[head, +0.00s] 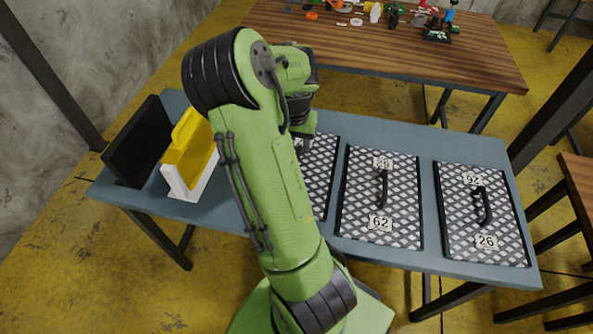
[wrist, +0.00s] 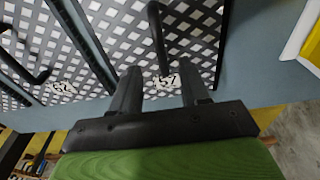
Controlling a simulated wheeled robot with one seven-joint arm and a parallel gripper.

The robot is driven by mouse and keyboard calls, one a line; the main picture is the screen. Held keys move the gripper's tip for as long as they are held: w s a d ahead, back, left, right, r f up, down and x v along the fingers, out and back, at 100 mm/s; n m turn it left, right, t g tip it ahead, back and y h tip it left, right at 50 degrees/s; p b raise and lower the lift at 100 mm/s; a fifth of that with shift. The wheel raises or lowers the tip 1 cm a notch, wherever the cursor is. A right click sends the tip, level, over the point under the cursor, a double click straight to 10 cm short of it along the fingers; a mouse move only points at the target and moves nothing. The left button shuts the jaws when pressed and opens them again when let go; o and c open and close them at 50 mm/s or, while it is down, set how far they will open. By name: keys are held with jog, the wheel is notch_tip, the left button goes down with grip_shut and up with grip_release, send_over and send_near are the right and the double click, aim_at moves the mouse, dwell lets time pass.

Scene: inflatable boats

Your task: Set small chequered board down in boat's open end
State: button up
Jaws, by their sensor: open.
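Several-holed-looking chequered boards with black rims and handles lie flat on a blue-grey table. The left one (head: 319,172) is partly hidden by my arm, the middle one (head: 355,205) and right one (head: 460,215) show whole. I cannot tell which the task calls small. In the wrist view my gripper (wrist: 159,72) is open, its two fingers over the left board (wrist: 205,45). This board's black handle (wrist: 157,32) shows between the fingertips, and nothing is gripped. The head view hides the fingers. I cannot make out a boat in either view.
The blue-grey table (head: 400,257) also carries a black upright panel (head: 138,140) and a yellow piece (head: 195,150) in a white holder (head: 190,185) at the left. A wooden table (head: 400,50) behind holds small clutter. Another wooden table edge (head: 580,185) stands at right.

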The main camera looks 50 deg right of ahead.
jog(key=f, duration=0.2)
jog(key=f+b, duration=0.1)
jog(key=f, duration=0.2)
jog(key=f+b, duration=0.1)
jog(key=f, duration=0.1)
jog(key=shift+w+d+f, duration=0.15)
jog(key=shift+d+f, duration=0.15)
jog(key=shift+f, duration=0.1)
jog(key=shift+r, duration=0.1)
grip_shut()
